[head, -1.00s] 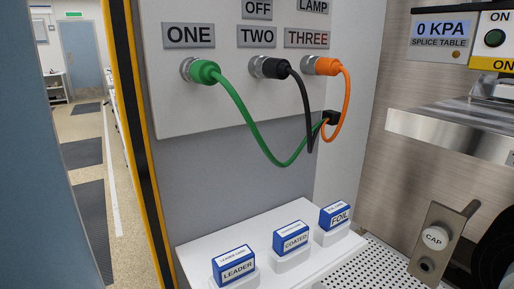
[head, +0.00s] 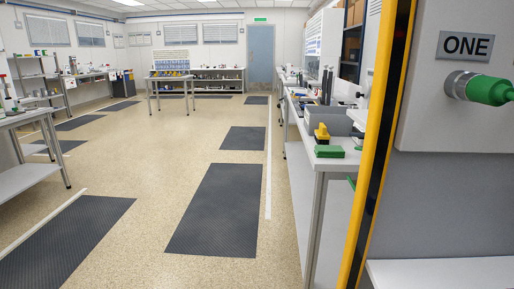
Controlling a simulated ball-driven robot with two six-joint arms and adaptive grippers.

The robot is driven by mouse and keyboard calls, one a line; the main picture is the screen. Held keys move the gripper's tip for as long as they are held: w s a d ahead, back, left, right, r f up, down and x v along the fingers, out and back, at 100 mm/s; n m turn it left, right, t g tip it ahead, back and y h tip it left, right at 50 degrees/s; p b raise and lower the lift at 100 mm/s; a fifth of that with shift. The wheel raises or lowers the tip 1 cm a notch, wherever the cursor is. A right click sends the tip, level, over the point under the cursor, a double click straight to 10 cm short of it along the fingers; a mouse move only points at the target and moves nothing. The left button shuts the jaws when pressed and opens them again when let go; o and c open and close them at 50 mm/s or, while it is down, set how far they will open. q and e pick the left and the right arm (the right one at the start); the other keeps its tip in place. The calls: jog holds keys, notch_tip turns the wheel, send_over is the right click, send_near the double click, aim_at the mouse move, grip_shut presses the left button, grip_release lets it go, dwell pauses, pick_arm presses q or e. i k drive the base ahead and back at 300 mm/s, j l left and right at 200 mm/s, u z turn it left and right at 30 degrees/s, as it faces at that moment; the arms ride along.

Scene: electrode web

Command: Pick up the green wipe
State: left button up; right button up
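A small flat green item (head: 329,151) lies near the front end of the white bench along the right; it is too small to tell for sure whether it is the green wipe. Another bit of green (head: 351,182) shows lower down, mostly hidden behind the yellow and black machine edge. Neither of my grippers is in view.
A yellow and black item (head: 321,133) stands on the bench (head: 320,165) behind the green item. The machine panel with a green plug (head: 490,90) under label ONE fills the right. Dark mats (head: 215,210) lie on the open floor. A table (head: 30,180) stands left.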

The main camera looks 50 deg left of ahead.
aim_at(330, 152)
jog(key=u, duration=1)
jog(key=z, duration=2.5)
jog(key=u, duration=2.5)
jog(key=i+j+z, duration=0.15)
jog(key=i+j, duration=0.25)
jog(key=i+j+z, duration=0.2)
jog(key=i+j, duration=0.15)
jog(key=j, duration=0.25)
